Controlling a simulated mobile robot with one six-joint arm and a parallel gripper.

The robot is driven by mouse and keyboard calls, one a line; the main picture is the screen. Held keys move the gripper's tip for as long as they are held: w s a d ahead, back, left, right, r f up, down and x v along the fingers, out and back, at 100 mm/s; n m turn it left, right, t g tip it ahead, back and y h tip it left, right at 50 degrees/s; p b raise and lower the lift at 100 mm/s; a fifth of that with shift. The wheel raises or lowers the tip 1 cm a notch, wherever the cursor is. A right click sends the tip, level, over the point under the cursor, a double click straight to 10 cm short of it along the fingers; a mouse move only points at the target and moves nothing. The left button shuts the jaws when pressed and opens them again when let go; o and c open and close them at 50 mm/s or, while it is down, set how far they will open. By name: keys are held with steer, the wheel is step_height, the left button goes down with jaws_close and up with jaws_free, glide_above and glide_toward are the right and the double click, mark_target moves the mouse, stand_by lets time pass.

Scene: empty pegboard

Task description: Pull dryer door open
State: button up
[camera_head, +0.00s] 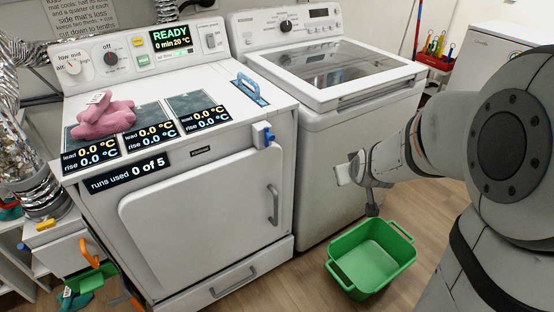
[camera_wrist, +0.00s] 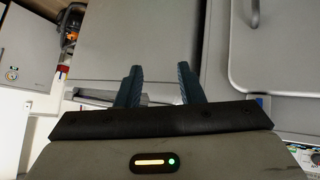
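The white dryer (camera_head: 230,130) stands at left in the head view, with its front door (camera_head: 190,215) shut. The door's grey vertical handle (camera_head: 273,205) is near the door's right edge. In the wrist view, the door (camera_wrist: 285,50) is at right and part of its handle (camera_wrist: 255,14) shows at the top. My gripper (camera_head: 364,188) is to the right of the dryer, in front of the washer, apart from the handle. The wrist view shows its two dark fingers (camera_wrist: 160,88) spread with nothing between them.
The washer (camera_head: 330,140) stands right of the dryer. A green basket (camera_head: 338,272) sits on the floor below my gripper. A blue clip (camera_head: 263,134) is at the dryer's upper front corner. A pink cloth (camera_head: 103,120) lies on the dryer top. An orange-handled item (camera_head: 90,252) is at lower left.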

steer(key=w+a+f+n+t+y+b, duration=0.1)
steer(key=w+a+f+n+y+b, duration=0.2)
steer(key=f, duration=0.5)
steer(key=w+a+f+n+t+y+b, duration=0.1)
steer(key=w+a+f+t+y+b, duration=0.1)
steer(key=w+a+f+b, duration=0.45)
steer(key=n+y+b, duration=0.2)
steer(key=y+b, duration=0.4)
steer(key=y, duration=0.2)
glide_toward(277, 207)
steer(key=x, duration=0.4)
steer(key=b+x, duration=0.1)
steer(key=x, duration=0.5)
steer(key=shift+w+a+f+b, duration=0.15)
steer(key=shift+w+a+b, duration=0.15)
steer(key=shift+b, duration=0.1)
jaws_close()
